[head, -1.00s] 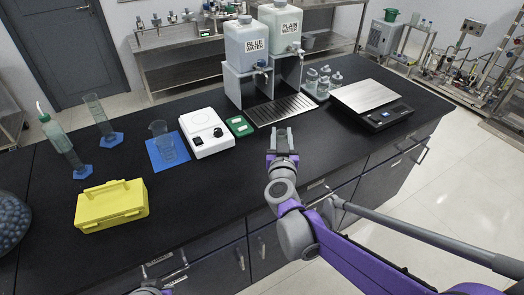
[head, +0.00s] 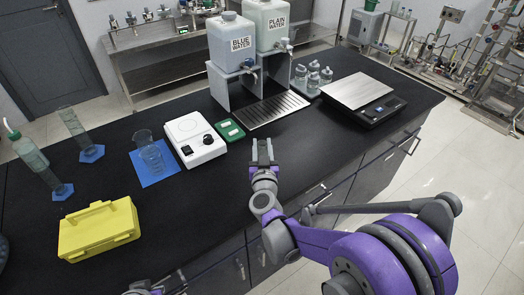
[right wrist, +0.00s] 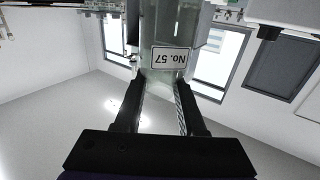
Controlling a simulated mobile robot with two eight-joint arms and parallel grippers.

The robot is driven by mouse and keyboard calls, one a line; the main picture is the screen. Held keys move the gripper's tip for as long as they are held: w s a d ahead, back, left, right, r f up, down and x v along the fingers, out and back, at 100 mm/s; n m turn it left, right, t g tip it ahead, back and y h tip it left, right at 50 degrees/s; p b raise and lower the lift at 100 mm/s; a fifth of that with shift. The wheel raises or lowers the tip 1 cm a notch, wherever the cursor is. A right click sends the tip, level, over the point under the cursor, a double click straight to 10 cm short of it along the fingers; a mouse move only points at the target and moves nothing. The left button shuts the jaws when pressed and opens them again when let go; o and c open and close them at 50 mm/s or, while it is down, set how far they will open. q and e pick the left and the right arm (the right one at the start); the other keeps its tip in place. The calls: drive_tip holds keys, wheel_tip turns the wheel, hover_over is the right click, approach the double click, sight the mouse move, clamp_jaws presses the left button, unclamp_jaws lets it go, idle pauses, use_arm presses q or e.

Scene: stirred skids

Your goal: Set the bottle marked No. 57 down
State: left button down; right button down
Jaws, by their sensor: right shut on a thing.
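The bottle marked No. 57 (right wrist: 166,72) is a clear, pale container with a black-framed white label, which appears upside down in the right wrist view. My right gripper (right wrist: 158,90) is shut on it, with one dark finger on each side of its lower part in that picture. The bottle's far end runs out past the top of that picture. In the head view my right gripper (head: 262,150) is over the front part of the black bench (head: 215,185), and I cannot clearly make out the bottle there.
A green tray (head: 231,130), white stirrer (head: 194,140) and metal drip grate (head: 268,109) lie beyond the gripper. A balance (head: 364,98) and small glass bottles (head: 313,78) stand to the right. A yellow case (head: 98,230) is at left. Bench between case and gripper is clear.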

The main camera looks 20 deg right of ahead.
drive_tip(key=shift+f, duration=1)
drive_tip(key=shift+f, duration=0.1)
drive_tip(key=c, duration=0.5)
unclamp_jaws()
